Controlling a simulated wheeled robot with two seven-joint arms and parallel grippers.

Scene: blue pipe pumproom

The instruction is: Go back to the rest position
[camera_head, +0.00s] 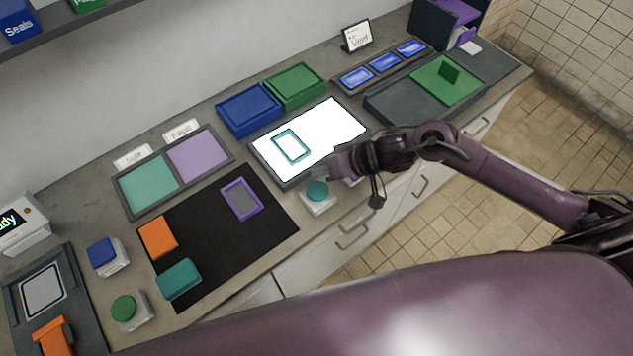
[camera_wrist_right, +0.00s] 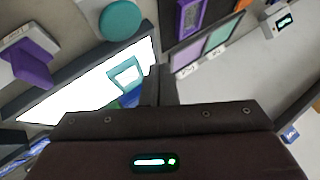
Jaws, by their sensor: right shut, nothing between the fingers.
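My right arm comes in from the right in the head view. My right gripper (camera_head: 338,166) hangs over the front edge of the glowing white panel (camera_head: 335,125), just above and right of the teal round button (camera_head: 317,189). It is shut and empty. In the right wrist view the dark fingers (camera_wrist_right: 157,88) are together, with the white panel behind them. My left gripper is in neither view.
A teal frame (camera_head: 291,146) lies on the white panel. A black mat (camera_head: 215,235) holds a purple frame, an orange block and a teal block. Blue (camera_head: 249,109) and green (camera_head: 295,85) bins stand behind the panel. The tiled floor (camera_head: 400,235) before the drawers is clear.

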